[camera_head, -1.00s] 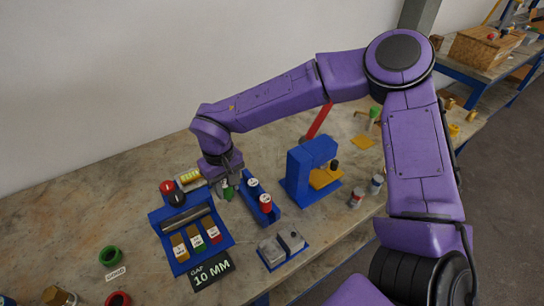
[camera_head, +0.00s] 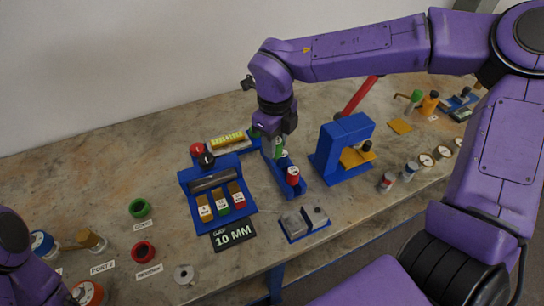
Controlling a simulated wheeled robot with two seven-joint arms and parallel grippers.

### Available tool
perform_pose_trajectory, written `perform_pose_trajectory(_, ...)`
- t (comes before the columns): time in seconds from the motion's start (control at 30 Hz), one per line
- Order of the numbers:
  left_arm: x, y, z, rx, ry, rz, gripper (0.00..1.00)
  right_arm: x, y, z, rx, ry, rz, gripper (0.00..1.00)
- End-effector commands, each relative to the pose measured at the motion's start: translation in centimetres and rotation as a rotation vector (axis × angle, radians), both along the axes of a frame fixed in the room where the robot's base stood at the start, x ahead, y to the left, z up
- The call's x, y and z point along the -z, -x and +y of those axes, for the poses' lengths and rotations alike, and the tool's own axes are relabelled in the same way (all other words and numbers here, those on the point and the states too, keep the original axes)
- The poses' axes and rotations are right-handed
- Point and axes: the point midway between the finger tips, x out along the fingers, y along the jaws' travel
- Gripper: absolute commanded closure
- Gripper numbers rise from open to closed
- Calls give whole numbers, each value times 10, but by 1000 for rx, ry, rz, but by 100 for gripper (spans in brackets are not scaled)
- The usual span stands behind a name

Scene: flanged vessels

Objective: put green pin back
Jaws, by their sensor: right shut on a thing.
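My right gripper (camera_head: 274,138) is above the back end of the blue pin rack (camera_head: 302,189), pointing down. It is shut on the green pin (camera_head: 279,150), of which only a little shows below the fingers. I cannot tell whether the pin is in a hole or just above one. A red pin (camera_head: 292,177) with a white top stands in the front of the rack.
Left of the rack is a blue stand (camera_head: 228,216) with labelled blocks, a 10 MM plate (camera_head: 233,234) before it and a spirit level (camera_head: 228,141) behind. A blue press (camera_head: 343,145) with a red lever stands close right. A grey block tray (camera_head: 304,222) lies in front.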

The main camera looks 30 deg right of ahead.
Motion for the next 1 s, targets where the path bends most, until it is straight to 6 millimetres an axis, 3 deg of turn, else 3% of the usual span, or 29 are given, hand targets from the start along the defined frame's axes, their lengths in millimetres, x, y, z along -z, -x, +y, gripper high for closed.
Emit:
perform_pose_trajectory(0.3,6,0,0,0,0,0,57,-16,16,-4,964,-4,-6,98)
perform_pose_trajectory(0.5,8,0,0,0,0,0,57,-23,25,-6,1458,-5,-7,98)
perform_pose_trajectory(0.6,8,0,0,0,0,0,57,-25,27,-7,1595,-6,-7,98)
perform_pose_trajectory(0.77,4,0,0,0,0,0,57,-24,20,-10,1675,-2,-5,98)
perform_pose_trajectory(1.0,-18,0,0,0,0,0,57,-2,-30,-26,1675,1,-4,98)
